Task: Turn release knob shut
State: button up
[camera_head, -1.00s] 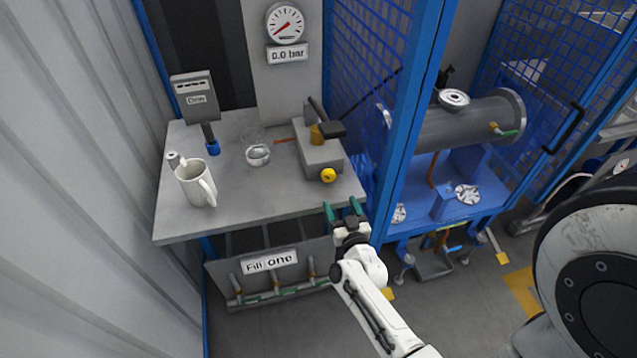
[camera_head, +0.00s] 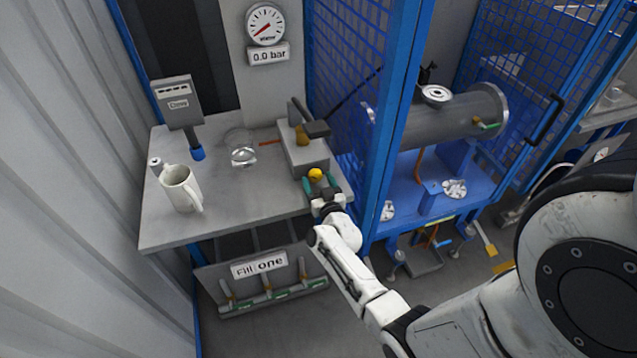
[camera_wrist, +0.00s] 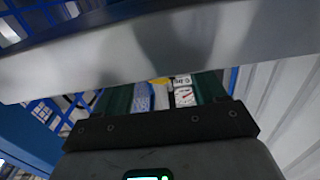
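The yellow release knob (camera_head: 315,174) sits on the front of the grey hand-pump block (camera_head: 303,157) at the right end of the bench. My gripper (camera_head: 320,183) has its green fingers apart at the bench's front right edge. The fingertips are just below and to either side of the knob; I cannot tell whether they touch it. In the wrist view a bit of yellow, the knob (camera_wrist: 160,80), shows between the two open fingers (camera_wrist: 165,92). Most of it is hidden there by a grey slab.
The grey bench (camera_head: 225,215) carries a white mug (camera_head: 180,188), a glass bowl (camera_head: 243,153) and a pump lever (camera_head: 316,129). A gauge (camera_head: 266,25) reading 0.0 bar hangs behind. A blue cage post (camera_head: 388,130) stands close right of my gripper.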

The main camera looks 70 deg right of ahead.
jog(key=c, duration=1)
jog(key=shift+m, duration=0.4)
jog(key=m+b, duration=0.1)
jog(key=m, duration=0.1)
jog(key=shift+f+m, duration=0.1)
jog(key=shift+m, duration=0.3)
jog(key=shift+m+b, duration=0.6)
jog(key=shift+m, duration=1.2)
jog(key=shift+s, duration=0.1)
jog(key=o, duration=1.1)
jog(key=shift+c, duration=0.2)
